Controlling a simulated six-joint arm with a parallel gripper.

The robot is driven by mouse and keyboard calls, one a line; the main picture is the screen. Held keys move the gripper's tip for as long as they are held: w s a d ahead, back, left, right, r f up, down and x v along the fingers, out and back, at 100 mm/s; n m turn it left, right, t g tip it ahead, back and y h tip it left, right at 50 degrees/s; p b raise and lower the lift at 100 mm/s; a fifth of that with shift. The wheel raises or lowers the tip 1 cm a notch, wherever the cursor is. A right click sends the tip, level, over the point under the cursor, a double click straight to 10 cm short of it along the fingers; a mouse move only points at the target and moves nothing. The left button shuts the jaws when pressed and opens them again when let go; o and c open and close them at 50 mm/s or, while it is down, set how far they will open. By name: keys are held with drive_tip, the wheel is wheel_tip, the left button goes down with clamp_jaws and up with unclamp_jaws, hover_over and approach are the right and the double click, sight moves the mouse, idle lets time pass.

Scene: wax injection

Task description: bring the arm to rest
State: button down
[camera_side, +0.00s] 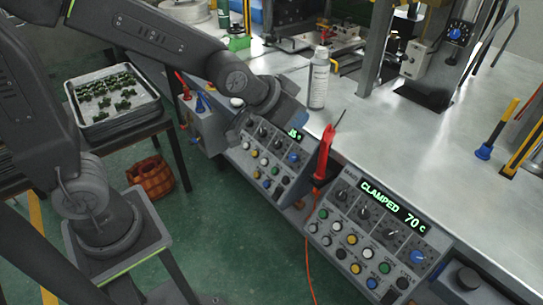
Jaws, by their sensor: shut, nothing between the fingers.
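My dark grey arm reaches in from the upper left. Its wrist bends down over the left control panel (268,172), beside the left display. My gripper (234,133) points down at that panel's upper left edge, small and dark against it, with its fingers shut and empty. I cannot tell whether it touches the panel. The right control panel (362,240) stands apart to the right, and its green display (392,207) reads "CLAMPED 70 c".
A white bottle (319,80) stands on the metal table (400,140) close right of my wrist. A red-handled tool (325,155) stands upright between the panels. A tray of green pieces (70,100) and a brown basket (150,178) are at left. Green floor lies open below.

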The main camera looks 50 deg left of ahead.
drive_tip(key=s+a+r+g, duration=0.1)
drive_tip(key=s+a, duration=0.2)
drive_tip(key=s, duration=0.6)
drive_tip(key=s+a+r+n+g+y, duration=0.1)
drive_tip(key=s+a, duration=0.3)
drive_tip(key=s, duration=0.5)
drive_tip(key=shift+a+r+g+y, duration=0.15)
drive_tip(key=shift+r+g+y, duration=0.15)
drive_tip(key=shift+r+g, duration=0.5)
